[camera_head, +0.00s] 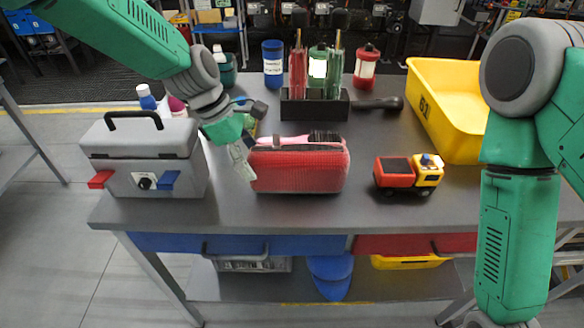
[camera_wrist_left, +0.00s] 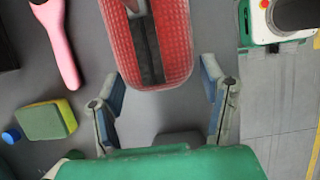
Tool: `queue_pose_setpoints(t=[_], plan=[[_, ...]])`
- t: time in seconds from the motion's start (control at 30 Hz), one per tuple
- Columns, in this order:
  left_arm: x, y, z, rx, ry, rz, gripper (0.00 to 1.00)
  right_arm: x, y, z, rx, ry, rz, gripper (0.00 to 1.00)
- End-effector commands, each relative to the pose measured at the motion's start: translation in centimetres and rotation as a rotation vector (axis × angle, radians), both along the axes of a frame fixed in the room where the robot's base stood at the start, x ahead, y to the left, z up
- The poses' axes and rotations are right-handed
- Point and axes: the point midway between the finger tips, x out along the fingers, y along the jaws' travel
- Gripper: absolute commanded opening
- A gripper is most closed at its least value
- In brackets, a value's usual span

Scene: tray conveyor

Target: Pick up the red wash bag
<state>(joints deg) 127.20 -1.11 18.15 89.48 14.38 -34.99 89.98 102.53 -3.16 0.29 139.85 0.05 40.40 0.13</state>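The red wash bag (camera_head: 300,172) lies on the grey table in front of the robot, with a dark strip along its top. In the left wrist view the bag (camera_wrist_left: 172,45) runs lengthwise up the frame, its near end at the fingertips. My left gripper (camera_head: 243,158) is at the bag's left end in the head view. Its two fingers (camera_wrist_left: 160,80) are spread apart, one to each side of that end, with nothing clamped; whether they touch it I cannot tell. My right arm (camera_head: 515,235) hangs down at the right, its gripper out of frame.
A grey toolbox (camera_head: 140,155) stands left of the bag, a toy truck (camera_head: 408,173) right. A pink hairbrush (camera_wrist_left: 60,45) and a sponge (camera_wrist_left: 46,121) lie behind the bag. A black rack (camera_head: 315,108) with bottles and a yellow bin (camera_head: 448,135) stand further back.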

Motion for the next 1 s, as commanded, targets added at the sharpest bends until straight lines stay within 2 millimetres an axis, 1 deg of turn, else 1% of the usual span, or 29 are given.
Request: queue_pose_setpoints(t=[0.2,0.3,0.37,0.6,0.7,0.83,1.0], plan=[[0.0,0.1,0.0,-0.002,0.0,-0.002,0.22,0.0,0.0,0.0,-0.001,0.0,-0.001,0.0],[0.0,0.2,0.5,-0.002,-0.001,-0.002,0.22,0.0,0.0,0.0,-0.001,0.0,-0.001,0.0],[0.0,0.3,1.3,-0.003,-0.003,-0.002,0.22,0.0,0.0,0.1,-0.001,0.0,-0.001,0.0],[0.1,0.3,6.1,-0.003,-0.005,0.0,0.22,0.0,0.0,0.5,0.0,0.0,-0.001,0.0],[0.1,0.2,7.9,-0.002,-0.004,0.001,0.22,0.0,0.0,0.7,0.0,0.0,0.0,0.0],[0.1,0.1,9.4,-0.002,-0.002,0.0,0.22,0.0,0.0,0.8,0.0,0.0,-0.001,0.0],[0.0,0.2,10.1,-0.002,0.0,-0.001,0.22,0.0,0.0,0.8,0.0,0.0,-0.001,0.0]])
